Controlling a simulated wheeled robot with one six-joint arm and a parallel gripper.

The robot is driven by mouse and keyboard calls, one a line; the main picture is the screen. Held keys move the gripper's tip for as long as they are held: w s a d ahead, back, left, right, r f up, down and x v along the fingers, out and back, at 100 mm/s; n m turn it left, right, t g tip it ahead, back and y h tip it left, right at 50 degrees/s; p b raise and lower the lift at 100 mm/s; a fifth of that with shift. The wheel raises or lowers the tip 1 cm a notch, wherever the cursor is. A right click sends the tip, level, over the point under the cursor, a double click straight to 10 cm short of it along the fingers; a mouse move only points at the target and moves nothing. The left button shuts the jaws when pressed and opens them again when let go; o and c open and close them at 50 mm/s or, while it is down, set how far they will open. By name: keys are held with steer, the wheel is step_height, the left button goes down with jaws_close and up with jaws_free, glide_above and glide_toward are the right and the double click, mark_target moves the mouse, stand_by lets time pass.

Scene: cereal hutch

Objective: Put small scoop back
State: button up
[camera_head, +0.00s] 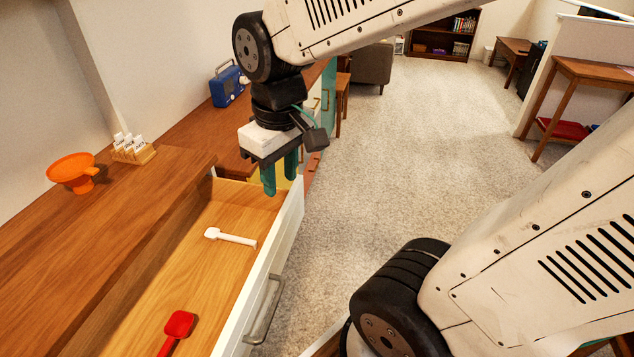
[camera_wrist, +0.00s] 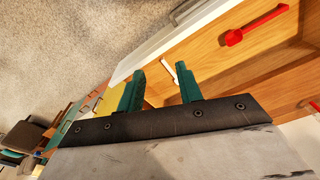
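Two scoops lie in the open wooden drawer (camera_head: 203,275). A white scoop (camera_head: 236,238) is towards its far end, and a red scoop (camera_head: 178,327) is nearer the camera. Which one the task calls small is not certain; the white one looks slimmer. My gripper (camera_head: 280,185) is above the drawer's far end, its teal fingers spread with nothing held. In the wrist view, the white scoop (camera_wrist: 170,74) shows beyond the gap between the fingers (camera_wrist: 160,70), partly hidden by one finger. The red scoop (camera_wrist: 255,25) shows at the upper right.
On the wooden counter (camera_head: 120,215) left of the drawer stand an orange funnel-shaped vessel (camera_head: 72,170) and a small wooden holder with white cards (camera_head: 133,150). A blue box with a handle (camera_head: 227,85) is farther back. The drawer's white front has a metal handle (camera_head: 265,310). Carpet (camera_head: 400,160) lies open to the right.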

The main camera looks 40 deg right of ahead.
steer(key=s+r+m, duration=0.2)
steer(key=s+r, duration=0.1)
steer(key=s, duration=0.6)
steer(key=shift+d, duration=0.15)
stand_by(1.2)
